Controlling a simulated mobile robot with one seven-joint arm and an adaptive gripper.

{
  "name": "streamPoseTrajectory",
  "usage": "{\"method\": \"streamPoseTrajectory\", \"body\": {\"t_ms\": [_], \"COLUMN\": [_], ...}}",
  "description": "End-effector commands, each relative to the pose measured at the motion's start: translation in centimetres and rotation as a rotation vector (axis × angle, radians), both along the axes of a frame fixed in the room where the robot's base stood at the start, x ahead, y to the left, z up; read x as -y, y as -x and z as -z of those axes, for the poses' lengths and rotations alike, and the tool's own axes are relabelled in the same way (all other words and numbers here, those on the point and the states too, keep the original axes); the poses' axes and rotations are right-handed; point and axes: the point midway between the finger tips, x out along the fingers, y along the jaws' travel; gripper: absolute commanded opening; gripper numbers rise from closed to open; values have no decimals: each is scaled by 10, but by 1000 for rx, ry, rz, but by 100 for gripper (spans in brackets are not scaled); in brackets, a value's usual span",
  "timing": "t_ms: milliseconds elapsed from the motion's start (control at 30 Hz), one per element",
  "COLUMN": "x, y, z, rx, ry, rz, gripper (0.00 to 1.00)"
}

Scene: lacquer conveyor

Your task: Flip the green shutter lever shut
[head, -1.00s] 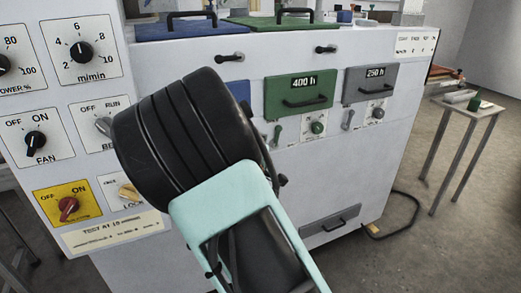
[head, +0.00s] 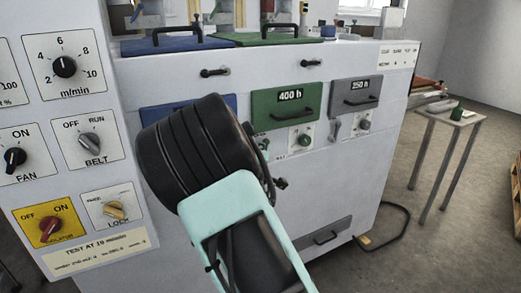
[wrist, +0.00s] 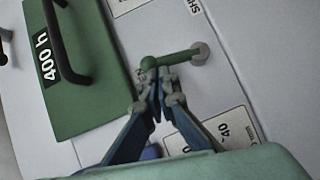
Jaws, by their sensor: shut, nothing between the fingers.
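The green shutter lever (wrist: 178,57) shows in the wrist view. Its pivot is a round grey boss at the right, and its knob end points left, towards the green 400 h drawer (wrist: 85,95). My gripper (wrist: 158,80) is shut and empty, its fingertips right beside the lever near the knob. I cannot tell whether they touch it. In the head view, my dark wrist and pale green arm link cover the gripper and most of the lever. The green drawer (head: 268,112) shows just above and right of my wrist there.
A green-centred dial (head: 304,139) sits right of the lever area. A grey drawer (head: 352,96) with a grey lever (head: 335,129) is further right. A blue drawer (head: 160,112) is partly behind my wrist. A small table (head: 452,117) stands at the right on open floor.

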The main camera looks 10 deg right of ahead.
Motion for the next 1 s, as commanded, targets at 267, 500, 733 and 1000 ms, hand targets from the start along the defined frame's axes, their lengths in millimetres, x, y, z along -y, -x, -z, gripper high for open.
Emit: {"method": "streamPoseTrajectory", "body": {"t_ms": [267,500,733,1000], "x": [3,6,10,22], "y": [-1,-2,-3,-6], "z": [-2,-3,-5,-6], "rx": [-16,-27,-42,-92], "ry": [-50,-85,-139,-300], "rz": [0,1,3,5], "gripper": [0,0,0,0]}}
